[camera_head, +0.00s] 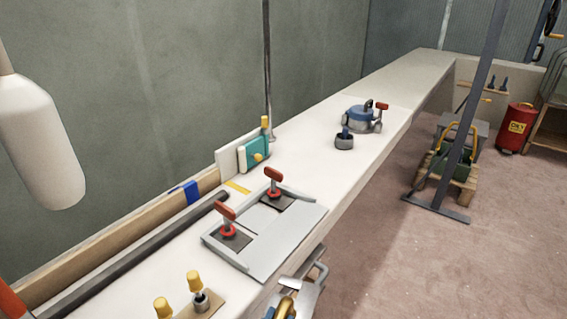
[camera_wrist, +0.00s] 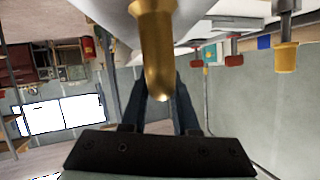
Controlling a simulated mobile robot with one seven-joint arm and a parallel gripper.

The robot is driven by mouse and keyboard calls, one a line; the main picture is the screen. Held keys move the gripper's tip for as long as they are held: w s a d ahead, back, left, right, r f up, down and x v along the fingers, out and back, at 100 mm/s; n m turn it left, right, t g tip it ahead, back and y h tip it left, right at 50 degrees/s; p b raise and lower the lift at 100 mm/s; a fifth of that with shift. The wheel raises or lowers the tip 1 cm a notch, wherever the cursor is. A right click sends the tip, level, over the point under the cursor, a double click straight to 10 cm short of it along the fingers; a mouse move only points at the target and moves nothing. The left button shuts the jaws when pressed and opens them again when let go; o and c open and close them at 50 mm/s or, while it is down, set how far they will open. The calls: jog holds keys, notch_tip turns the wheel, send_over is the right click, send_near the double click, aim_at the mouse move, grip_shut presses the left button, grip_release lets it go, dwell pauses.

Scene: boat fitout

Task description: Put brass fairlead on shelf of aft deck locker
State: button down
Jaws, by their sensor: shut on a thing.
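The brass fairlead (camera_wrist: 157,55) is a rounded, gold-coloured piece in the middle of the wrist view. My gripper (camera_wrist: 160,92) is shut on it, with a dark finger on each side. In the head view, my gripper (camera_head: 300,287) shows at the bottom edge, beside the front of the workbench. Part of the fairlead (camera_head: 285,308) shows there too, cut off by the frame. I cannot make out the aft deck locker or its shelf for certain in either view.
A long white bench (camera_head: 305,160) runs along the wall. It carries a grey clamping jig (camera_head: 285,245) with red-handled clamps, yellow-handled tools (camera_head: 195,282) and a blue-grey machine (camera_head: 361,118). A dark post (camera_head: 475,110) and a red bin (camera_head: 514,128) stand right. Open floor lies before the bench.

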jog(key=s+f+y, duration=0.1)
jog(key=s+f+n+y, duration=0.1)
jog(key=f, duration=0.1)
jog(key=s+f+n, duration=0.1)
jog(key=shift+s+d+f+t+y, duration=0.25)
jog(key=shift+s+f+t+y, duration=0.05)
jog(key=shift+s+y, duration=0.1)
jog(key=shift+s+d+f+n+y, duration=0.1)
jog(key=shift+s+d+n+y, duration=0.15)
jog(key=shift+s, duration=0.3)
jog(key=shift+s+d+f+n+y, duration=0.15)
jog(key=shift+s+n+y, duration=0.15)
jog(key=shift+s, duration=0.2)
jog(key=r+p, duration=0.2)
jog(key=p, duration=0.2)
jog(key=r+p, duration=0.3)
jog(key=p, duration=0.1)
jog(key=r+p, duration=0.2)
jog(key=p, duration=0.3)
jog(key=shift+s+d+r, duration=0.15)
jog(key=shift+s+r, duration=0.15)
jog(key=p, duration=0.1)
jog(key=r+p, duration=0.1)
jog(key=p, duration=0.1)
jog(key=s+r+p, duration=0.1)
jog(key=p, duration=0.1)
jog(key=shift+a, duration=0.25)
jog(key=shift+f, duration=0.1)
